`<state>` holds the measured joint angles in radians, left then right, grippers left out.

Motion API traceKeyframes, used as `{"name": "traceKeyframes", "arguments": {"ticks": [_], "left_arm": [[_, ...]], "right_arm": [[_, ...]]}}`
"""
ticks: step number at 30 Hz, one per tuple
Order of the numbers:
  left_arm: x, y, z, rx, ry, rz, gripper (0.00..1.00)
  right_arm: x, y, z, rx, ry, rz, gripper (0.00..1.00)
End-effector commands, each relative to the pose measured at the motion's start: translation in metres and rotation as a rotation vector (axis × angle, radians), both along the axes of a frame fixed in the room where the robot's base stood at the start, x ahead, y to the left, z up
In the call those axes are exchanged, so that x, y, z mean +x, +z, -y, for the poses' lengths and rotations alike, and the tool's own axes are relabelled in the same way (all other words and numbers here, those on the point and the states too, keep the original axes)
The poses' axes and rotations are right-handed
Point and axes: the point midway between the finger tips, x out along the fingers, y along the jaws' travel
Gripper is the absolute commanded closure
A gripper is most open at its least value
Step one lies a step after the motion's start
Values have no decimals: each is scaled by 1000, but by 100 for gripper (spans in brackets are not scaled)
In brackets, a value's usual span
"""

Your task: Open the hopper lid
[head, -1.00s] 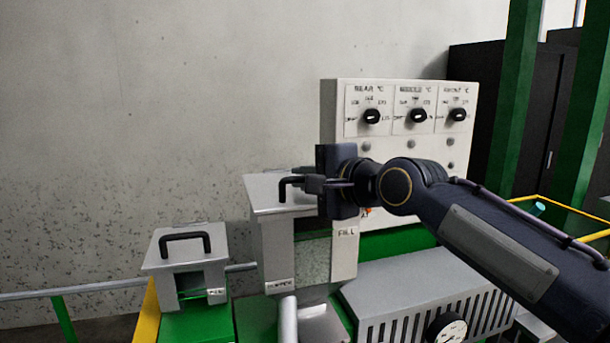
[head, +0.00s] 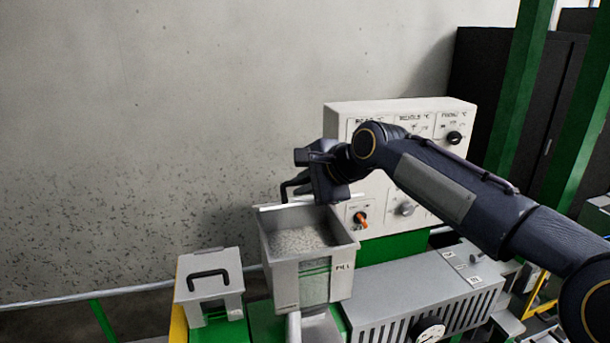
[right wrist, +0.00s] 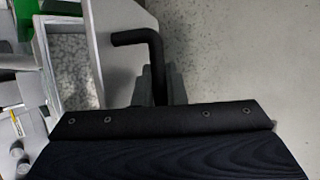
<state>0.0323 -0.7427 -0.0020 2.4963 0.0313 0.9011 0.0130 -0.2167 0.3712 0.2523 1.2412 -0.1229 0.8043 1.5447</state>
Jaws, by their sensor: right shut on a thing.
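The hopper (head: 300,283) stands in the middle of the head view, open at the top, with pale pellets (head: 298,241) inside. Its lid (head: 300,205) is swung up and shows nearly edge-on at the hopper's back rim. My right gripper (head: 303,178) is shut on the lid's black handle (head: 286,190), above the back of the hopper. In the right wrist view the bent handle (right wrist: 145,50) runs in between the fingers, partly hidden by the gripper body. My left gripper is not in view.
A control panel (head: 335,125) with knobs stands behind my right arm. A smaller grey box (head: 208,262) with a black handle stands left of the hopper. A grey slotted housing (head: 400,300) lies to the right. A speckled wall (head: 120,130) is behind.

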Motion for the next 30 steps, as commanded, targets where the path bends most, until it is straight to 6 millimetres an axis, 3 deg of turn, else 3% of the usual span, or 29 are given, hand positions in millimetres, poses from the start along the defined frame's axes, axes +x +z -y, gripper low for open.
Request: {"name": "traceKeyframes", "arguments": {"ticks": [6,23,24,26,30], "left_arm": [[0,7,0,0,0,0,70],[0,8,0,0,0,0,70],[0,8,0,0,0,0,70],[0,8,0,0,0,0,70],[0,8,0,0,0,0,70]], "right_arm": [[9,10,-2,-11,0,-66,100],[12,12,-3,-18,1,-101,100],[12,12,-3,-18,1,-101,88],[12,12,-3,-18,1,-101,80],[12,12,-3,-18,0,-100,80]]}}
